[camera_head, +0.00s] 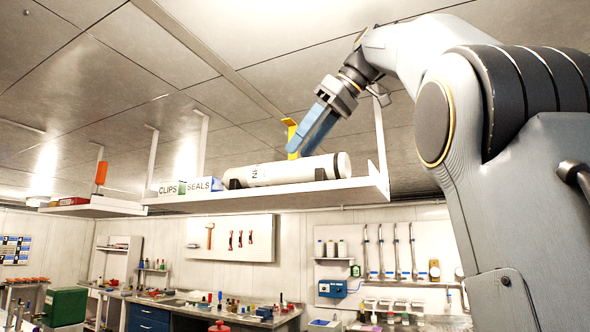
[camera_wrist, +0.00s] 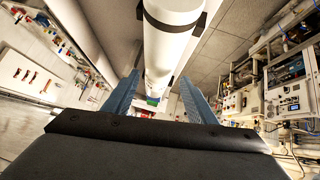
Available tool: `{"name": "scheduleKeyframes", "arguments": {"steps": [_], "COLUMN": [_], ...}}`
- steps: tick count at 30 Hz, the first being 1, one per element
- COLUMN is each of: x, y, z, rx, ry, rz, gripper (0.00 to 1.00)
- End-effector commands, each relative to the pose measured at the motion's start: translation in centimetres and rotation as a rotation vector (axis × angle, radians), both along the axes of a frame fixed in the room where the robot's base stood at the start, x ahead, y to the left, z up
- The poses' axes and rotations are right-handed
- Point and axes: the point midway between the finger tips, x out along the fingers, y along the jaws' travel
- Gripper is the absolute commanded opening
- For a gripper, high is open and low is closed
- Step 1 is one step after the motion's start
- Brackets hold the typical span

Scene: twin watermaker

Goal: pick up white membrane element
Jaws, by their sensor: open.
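The white membrane element (camera_head: 285,171) is a white cylinder with dark bands. It lies on its side on the hanging shelf (camera_head: 280,197), and dark supports show beside it. In the wrist view the membrane element (camera_wrist: 165,55) runs away from the camera at the upper middle. My gripper (camera_head: 306,148) has blue fingers and is just above the cylinder in the head view. In the wrist view my gripper's fingers (camera_wrist: 160,98) are apart, one to each side of the cylinder in the picture. I cannot tell whether they touch it.
Boxes marked CLIPS (camera_head: 167,188) and SEALS (camera_head: 201,185) stand left of the cylinder on the shelf. A yellow object (camera_head: 291,136) stands behind it. White shelf hangers (camera_head: 380,138) rise to the ceiling. A workbench (camera_head: 190,311) with small items is below.

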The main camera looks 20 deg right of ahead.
Motion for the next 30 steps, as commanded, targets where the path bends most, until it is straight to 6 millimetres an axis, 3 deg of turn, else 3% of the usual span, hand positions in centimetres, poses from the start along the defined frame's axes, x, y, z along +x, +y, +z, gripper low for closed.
{"name": "scheduleKeyframes", "arguments": {"steps": [18, 27, 30], "x": [4.2, 4.6, 4.6], "y": [3.1, 3.3, 3.3], "z": [-4.6, -5.0, -5.0], "rx": [-0.003, -0.004, -0.003], "ry": [0.003, 0.001, 0.001], "rz": [0.002, 0.000, 0.001], "gripper": [0.52, 0.52, 0.37]}}
